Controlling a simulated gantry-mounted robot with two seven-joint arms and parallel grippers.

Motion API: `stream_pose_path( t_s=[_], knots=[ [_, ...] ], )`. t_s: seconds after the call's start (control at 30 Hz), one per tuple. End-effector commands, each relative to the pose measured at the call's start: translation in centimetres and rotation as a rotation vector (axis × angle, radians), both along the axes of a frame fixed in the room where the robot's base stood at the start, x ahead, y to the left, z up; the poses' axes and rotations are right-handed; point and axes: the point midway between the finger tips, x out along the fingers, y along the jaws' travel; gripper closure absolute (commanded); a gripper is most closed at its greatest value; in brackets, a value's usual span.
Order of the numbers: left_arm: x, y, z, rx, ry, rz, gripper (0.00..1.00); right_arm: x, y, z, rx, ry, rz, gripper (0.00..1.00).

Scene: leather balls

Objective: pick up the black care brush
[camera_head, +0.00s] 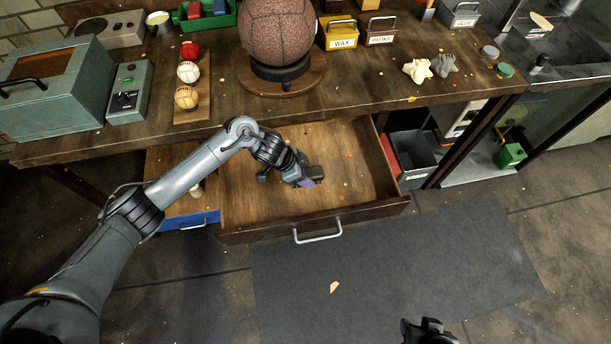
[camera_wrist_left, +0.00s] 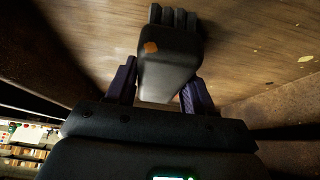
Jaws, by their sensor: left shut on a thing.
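The black care brush (camera_wrist_left: 168,58) is between the two purplish fingers of my left gripper (camera_wrist_left: 160,88), which are shut on its body. Its dark bristle tufts point away from the gripper, and an orange speck lies on its side. In the head view my left gripper (camera_head: 304,182) reaches down into the open wooden drawer (camera_head: 345,150), with the small dark brush (camera_head: 316,172) at its tips. I cannot tell whether the brush touches the drawer floor. Part of my right gripper (camera_head: 428,331) shows at the bottom edge; its fingers are not clear.
The drawer's front wall (camera_head: 350,218) with its metal handle (camera_head: 318,236) stands close to my left gripper. The workbench (camera_head: 345,92) overhangs the drawer's back. A large brown ball (camera_head: 281,35) sits on a stand there. A blue-fronted drawer (camera_head: 190,221) is at left.

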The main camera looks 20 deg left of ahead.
Motion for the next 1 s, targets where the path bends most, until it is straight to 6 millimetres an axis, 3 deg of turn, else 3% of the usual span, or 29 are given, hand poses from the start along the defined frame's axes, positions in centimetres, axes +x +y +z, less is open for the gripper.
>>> stream_pose_path(
  t_s=[0.43, 0.73, 1.0],
  knots=[
    [0.1, 0.0, 0.4, 0.0, -0.003, 0.0, 0.81, 0.0, -0.1, -0.7, -0.005, -0.001, 0.003, 0.57],
    [0.1, 0.0, 5.3, -0.001, -0.003, 0.0, 0.81, 0.0, -0.2, 1.7, -0.011, 0.0, 0.007, 0.57],
    [-1.3, -5.7, 8.4, -0.002, -0.002, -0.004, 0.81, 0.0, -0.2, 3.5, -0.007, -0.001, 0.005, 0.57]
  ],
)
